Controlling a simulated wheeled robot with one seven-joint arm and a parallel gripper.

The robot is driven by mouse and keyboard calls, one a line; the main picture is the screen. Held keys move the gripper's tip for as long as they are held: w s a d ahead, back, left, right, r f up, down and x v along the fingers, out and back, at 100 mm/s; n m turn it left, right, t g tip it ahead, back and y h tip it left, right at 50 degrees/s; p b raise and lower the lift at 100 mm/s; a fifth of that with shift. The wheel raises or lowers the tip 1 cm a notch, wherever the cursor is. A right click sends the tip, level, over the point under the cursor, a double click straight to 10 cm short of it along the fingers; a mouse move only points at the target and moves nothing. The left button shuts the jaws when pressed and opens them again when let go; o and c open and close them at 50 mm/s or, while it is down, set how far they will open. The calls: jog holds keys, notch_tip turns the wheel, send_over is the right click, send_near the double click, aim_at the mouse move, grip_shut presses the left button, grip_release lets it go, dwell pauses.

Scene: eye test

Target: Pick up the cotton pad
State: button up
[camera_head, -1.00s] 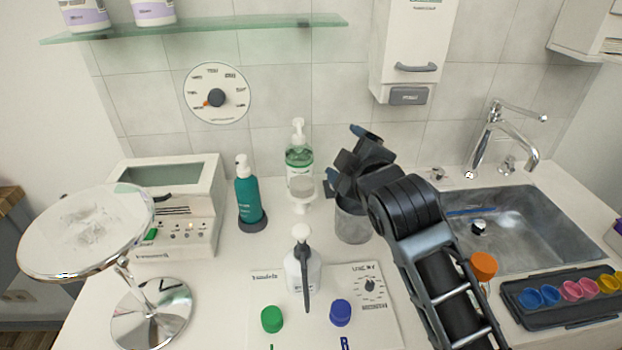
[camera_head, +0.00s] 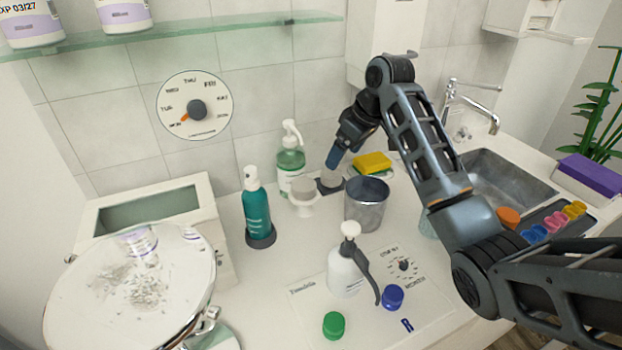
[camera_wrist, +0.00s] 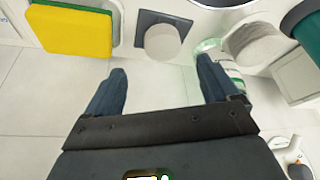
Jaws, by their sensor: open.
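A pale round disc (camera_head: 331,181), which looks like the cotton pad, sits on a small dark square base behind the metal cup. It also shows in the wrist view (camera_wrist: 163,42), just beyond and between my fingertips. My gripper (camera_head: 333,158) points down above it in the head view, its far side partly hidden. In the wrist view my gripper (camera_wrist: 162,66) is open, with two blue fingers spread wide and nothing between them. Whether the fingertips are level with the disc I cannot tell.
A white footed stand (camera_head: 304,200) is close to the left of the disc, with a green soap bottle (camera_head: 291,165) behind. A yellow-green sponge (camera_head: 373,163) lies to the right. The metal cup (camera_head: 366,212) stands in front. The sink (camera_head: 505,180) is farther right.

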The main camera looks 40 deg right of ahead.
aim_at(333, 174)
jog(key=x, duration=0.5)
jog(key=p+x, duration=0.1)
jog(key=x, duration=0.1)
jog(key=shift+s+a+f, duration=0.15)
jog(key=shift+a+f, duration=0.05)
jog(key=shift+f, duration=0.15)
jog(key=shift+c, duration=0.2)
jog(key=c, duration=1.2)
jog(key=shift+s+r, duration=0.1)
